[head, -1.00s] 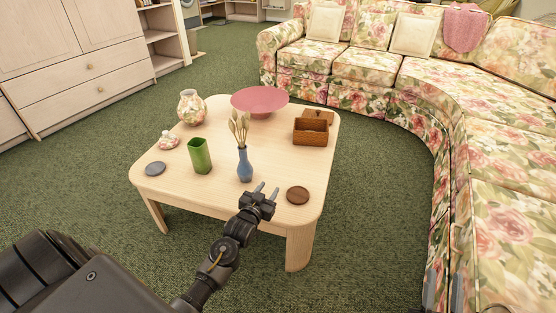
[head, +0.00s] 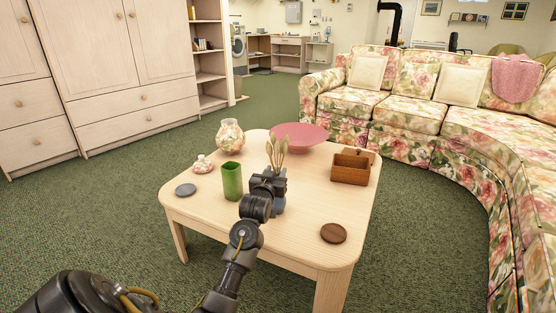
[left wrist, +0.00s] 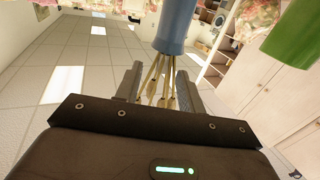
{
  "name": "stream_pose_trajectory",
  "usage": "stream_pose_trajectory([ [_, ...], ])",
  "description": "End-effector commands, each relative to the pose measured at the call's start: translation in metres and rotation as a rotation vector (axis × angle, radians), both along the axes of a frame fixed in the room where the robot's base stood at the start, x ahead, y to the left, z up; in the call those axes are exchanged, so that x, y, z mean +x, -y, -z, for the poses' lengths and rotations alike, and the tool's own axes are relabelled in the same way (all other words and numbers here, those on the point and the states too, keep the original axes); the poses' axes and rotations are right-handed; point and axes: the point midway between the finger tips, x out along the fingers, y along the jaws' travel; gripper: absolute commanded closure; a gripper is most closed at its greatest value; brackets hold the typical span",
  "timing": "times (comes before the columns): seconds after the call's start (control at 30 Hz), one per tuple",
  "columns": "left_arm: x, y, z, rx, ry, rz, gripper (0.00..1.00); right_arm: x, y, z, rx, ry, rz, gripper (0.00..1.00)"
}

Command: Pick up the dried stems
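The dried stems (head: 277,152) are pale beige and rise above my left gripper in the head view. They stand in a blue vase, mostly hidden there behind my gripper. In the left wrist view, which looks upside down, the blue vase (left wrist: 175,27) is at the top and the stems (left wrist: 160,80) point downward from it. My left gripper (head: 270,180) is at the vase's upper part. Its fingers (left wrist: 158,85) are apart, one on each side of the stems; I see no clear grip on them. My right gripper is not in view.
On the wooden table (head: 300,235) stand a green vase (head: 232,181), a floral vase (head: 230,136), a small floral pot (head: 203,164), a pink bowl (head: 301,136), a wooden box (head: 350,170), a grey coaster (head: 186,190) and a brown coaster (head: 333,233). A floral sofa (head: 405,113) curves around the right.

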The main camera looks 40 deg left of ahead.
Motion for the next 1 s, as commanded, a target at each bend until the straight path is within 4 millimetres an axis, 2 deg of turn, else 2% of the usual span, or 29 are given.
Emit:
stream_pose_trajectory([
  [0.23, 0.007, -0.004, 0.001, 0.000, 0.001, -0.001, 0.61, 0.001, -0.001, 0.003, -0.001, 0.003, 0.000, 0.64],
  [0.5, 0.041, -0.021, 0.000, 0.000, 0.000, 0.000, 0.61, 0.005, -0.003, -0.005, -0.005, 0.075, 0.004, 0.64],
  [0.6, 0.048, -0.024, -0.001, 0.000, 0.000, 0.000, 0.61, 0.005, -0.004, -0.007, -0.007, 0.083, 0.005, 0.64],
  [0.87, 0.050, -0.025, -0.003, 0.001, -0.001, -0.001, 0.61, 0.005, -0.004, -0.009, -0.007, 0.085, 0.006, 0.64],
  [1.0, 0.050, -0.025, -0.003, 0.000, -0.001, 0.000, 0.79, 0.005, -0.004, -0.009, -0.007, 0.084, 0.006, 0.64],
])
